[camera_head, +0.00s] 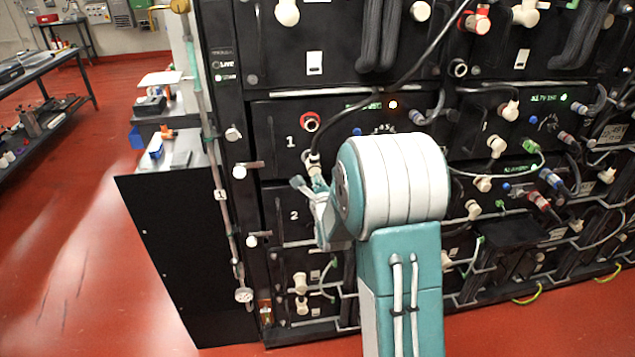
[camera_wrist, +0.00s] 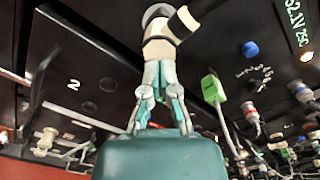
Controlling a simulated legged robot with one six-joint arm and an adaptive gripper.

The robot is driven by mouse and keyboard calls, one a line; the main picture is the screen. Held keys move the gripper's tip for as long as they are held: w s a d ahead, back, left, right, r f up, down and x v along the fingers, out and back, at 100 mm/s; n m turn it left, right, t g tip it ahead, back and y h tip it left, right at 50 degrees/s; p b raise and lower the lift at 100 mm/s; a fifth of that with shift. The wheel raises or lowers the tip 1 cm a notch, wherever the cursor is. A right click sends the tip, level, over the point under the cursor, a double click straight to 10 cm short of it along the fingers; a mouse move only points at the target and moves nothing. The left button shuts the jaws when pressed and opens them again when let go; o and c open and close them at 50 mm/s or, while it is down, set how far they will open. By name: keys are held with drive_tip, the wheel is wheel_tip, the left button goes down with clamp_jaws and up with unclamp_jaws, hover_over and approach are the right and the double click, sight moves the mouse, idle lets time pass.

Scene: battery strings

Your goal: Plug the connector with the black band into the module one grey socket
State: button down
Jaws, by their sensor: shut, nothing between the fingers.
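A cream connector with a black band (camera_wrist: 161,48) is upright at the top middle of the wrist view, just beyond my fingertips. It also shows in the head view (camera_head: 312,157), near the panel marked 1, with a black cable rising from that area. A grey ring (camera_wrist: 154,13), likely the grey socket, is right behind the connector's upper end; I cannot tell how fully they are mated. The red-ringed socket (camera_head: 310,121) is above it. My gripper (camera_wrist: 158,82) is shut and empty, its fingertips just below the connector. My gripper shows partly in the head view (camera_head: 310,183).
A green connector with a grey cable (camera_wrist: 212,90) and a blue knob (camera_wrist: 250,48) are to the right. The module marked 2 (camera_head: 294,215) is below module one. Several cables hang across the rack's right side. Open red floor (camera_head: 80,240) lies to the left.

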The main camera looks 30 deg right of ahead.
drive_tip(key=shift+x, duration=1.1)
idle(0.3)
drive_tip(key=v, duration=0.5)
idle(0.3)
